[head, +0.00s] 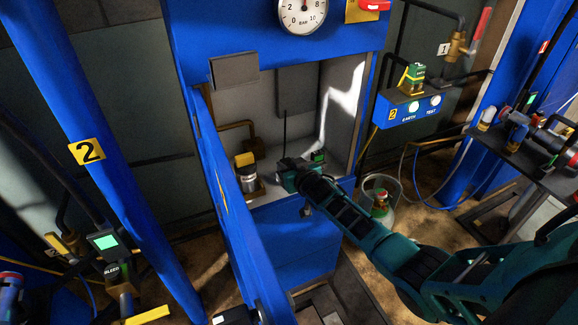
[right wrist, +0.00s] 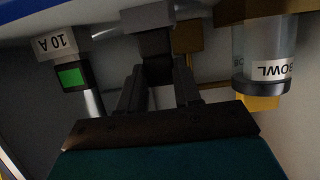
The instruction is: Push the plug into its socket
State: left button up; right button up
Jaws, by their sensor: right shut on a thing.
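My right gripper (head: 287,168) reaches into the open blue cabinet from the right. In the right wrist view its two dark fingers (right wrist: 157,78) are closed on a dark block (right wrist: 155,46), which looks like the plug. A grey block (right wrist: 147,18) sits directly beyond the plug in that view and may be its socket. I cannot tell whether the two touch or how deep the plug sits. In the head view the gripper hides the plug and socket. My left gripper is not in view.
Close beside the fingers are a green-screened unit marked 10 A (right wrist: 72,76) and a clear BOWL container (right wrist: 266,62). The blue cabinet door (head: 232,205) stands open left of my arm. A blue EARTH/TEST box (head: 408,108) and a gas cylinder (head: 381,205) are to the right.

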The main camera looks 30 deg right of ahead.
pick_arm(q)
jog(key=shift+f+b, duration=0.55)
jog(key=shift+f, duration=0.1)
pick_arm(e)
jog(key=shift+f, duration=0.8)
jog(key=o, duration=1.1)
